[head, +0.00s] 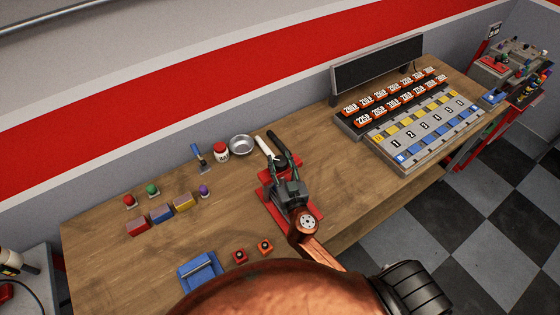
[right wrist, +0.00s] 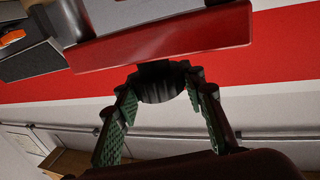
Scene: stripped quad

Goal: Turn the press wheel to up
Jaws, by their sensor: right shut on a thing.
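The press shows as a red frame (head: 268,203) on the wooden bench, largely hidden under my right gripper. Its red body also shows at the top of the right wrist view (right wrist: 160,45). The dark round press wheel (right wrist: 162,86) sits just below that red body, between the green-padded fingers of my right gripper (right wrist: 161,90). In the head view my right gripper (head: 283,153) reaches over the press from the front, shut on the wheel. Any marking of the wheel's position is hidden. My left gripper is not in view.
On the bench (head: 330,200), a metal bowl (head: 241,145), a red jar (head: 221,152) and a scraper (head: 200,157) stand behind and left. A numbered panel (head: 425,135) stands right.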

